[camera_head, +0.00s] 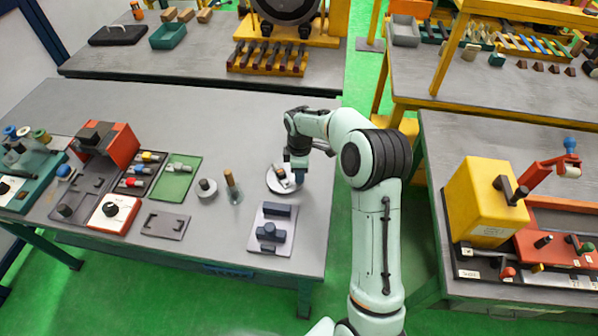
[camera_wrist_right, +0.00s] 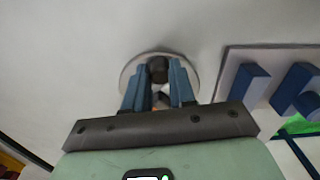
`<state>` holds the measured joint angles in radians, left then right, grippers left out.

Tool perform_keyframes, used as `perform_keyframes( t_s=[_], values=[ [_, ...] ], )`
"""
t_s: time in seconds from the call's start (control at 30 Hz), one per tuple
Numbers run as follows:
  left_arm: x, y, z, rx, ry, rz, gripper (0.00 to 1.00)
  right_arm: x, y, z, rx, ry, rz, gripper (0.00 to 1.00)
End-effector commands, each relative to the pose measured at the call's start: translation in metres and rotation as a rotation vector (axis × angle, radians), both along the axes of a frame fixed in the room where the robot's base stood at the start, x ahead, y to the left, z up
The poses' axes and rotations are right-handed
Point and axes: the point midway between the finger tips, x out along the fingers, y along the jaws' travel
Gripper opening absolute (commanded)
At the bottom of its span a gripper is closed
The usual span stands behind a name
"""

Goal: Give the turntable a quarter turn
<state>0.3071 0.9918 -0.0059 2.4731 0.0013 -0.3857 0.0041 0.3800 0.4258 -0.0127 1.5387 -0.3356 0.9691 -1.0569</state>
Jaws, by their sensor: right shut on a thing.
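The turntable appears as a small pale round disc (camera_head: 273,182) on the grey bench, near its right end. My right gripper (camera_head: 292,180) reaches down over the disc and partly covers it. In the right wrist view the disc (camera_wrist_right: 128,75) lies beneath the fingers. A dark round knob (camera_wrist_right: 158,69) stands on it between the two blue fingers of my right gripper (camera_wrist_right: 159,84), which is shut on it. A small orange spot shows low between the fingers. My left gripper is out of view.
A grey plate with dark blocks (camera_head: 283,243) lies just in front of the disc and shows at right in the wrist view (camera_wrist_right: 232,77). A round grey weight (camera_head: 207,190) and an upright copper-topped post (camera_head: 232,187) stand to the left. The bench behind is clear.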

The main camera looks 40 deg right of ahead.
Motion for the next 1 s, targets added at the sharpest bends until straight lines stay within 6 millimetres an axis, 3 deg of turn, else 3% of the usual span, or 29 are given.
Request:
perform_keyframes(
  t_s=[0.4, 0.97, 1.0],
  values=[
    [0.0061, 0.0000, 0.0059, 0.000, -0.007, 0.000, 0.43, 0.0035, -0.0039, 0.0003, -0.001, -0.001, 0.103, 0.00],
    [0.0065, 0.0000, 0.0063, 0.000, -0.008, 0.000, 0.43, 0.0036, -0.0044, 0.0000, -0.001, -0.001, 0.118, 0.00],
    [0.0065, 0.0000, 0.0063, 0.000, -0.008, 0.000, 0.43, 0.0036, -0.0044, 0.0000, -0.001, -0.001, 0.118, 0.35]
  ],
)
